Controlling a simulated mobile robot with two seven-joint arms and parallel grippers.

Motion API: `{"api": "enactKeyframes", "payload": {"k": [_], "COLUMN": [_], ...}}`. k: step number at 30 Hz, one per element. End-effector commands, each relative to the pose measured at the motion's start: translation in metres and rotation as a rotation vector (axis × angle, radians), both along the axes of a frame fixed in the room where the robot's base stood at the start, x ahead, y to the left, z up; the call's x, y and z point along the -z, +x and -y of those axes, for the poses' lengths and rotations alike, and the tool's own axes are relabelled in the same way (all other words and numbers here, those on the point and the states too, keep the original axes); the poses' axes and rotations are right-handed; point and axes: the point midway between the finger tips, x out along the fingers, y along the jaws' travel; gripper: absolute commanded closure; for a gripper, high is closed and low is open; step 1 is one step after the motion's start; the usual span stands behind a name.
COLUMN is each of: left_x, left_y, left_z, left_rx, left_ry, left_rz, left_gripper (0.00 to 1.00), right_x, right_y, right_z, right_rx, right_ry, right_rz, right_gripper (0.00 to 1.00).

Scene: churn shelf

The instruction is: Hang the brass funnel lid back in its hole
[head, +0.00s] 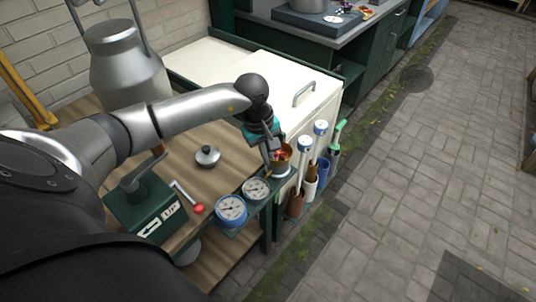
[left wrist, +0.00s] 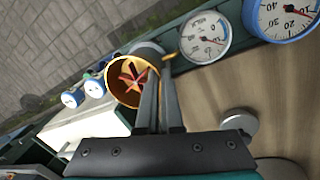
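The brass funnel lid (head: 284,153) is at the rack along the worktop's right edge, above a pale grey cup-like holder (head: 282,171). In the left wrist view the funnel (left wrist: 122,92) shows its round open mouth with red pieces inside. My left gripper (head: 270,151) is beside it; in the wrist view its fingers (left wrist: 161,65) are close together at the funnel's edge, with a brass tab (left wrist: 174,57) showing past them. They look shut on it. Whether the funnel is seated in a hole is hidden. My right gripper is not in view.
Two dial gauges (head: 232,210) (head: 257,190) sit on the rack near the funnel. White-topped tools (head: 305,146) stand right of it. A grey knobbed lid (head: 207,156) and a green box with a red-knobbed crank (head: 146,208) are on the wooden worktop (head: 180,142). A metal churn (head: 127,65) stands behind.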

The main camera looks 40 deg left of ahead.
Motion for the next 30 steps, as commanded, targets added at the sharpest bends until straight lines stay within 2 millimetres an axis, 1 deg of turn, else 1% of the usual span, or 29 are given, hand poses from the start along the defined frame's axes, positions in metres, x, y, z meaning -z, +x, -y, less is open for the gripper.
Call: {"api": "enactKeyframes", "payload": {"k": [22, 30], "left_x": [0.0087, 0.0085], "left_y": [0.0008, 0.0004], "left_z": [-0.0002, -0.0001], "left_rx": [-0.001, 0.0], "left_ry": [-0.001, -0.001], "left_rz": [0.003, 0.002], "left_gripper": [1.0, 0.69], "right_x": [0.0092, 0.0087], "right_y": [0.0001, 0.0], "right_z": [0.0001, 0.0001], "right_rx": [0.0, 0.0], "right_ry": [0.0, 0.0], "right_rz": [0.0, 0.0], "right_gripper": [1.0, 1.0]}}
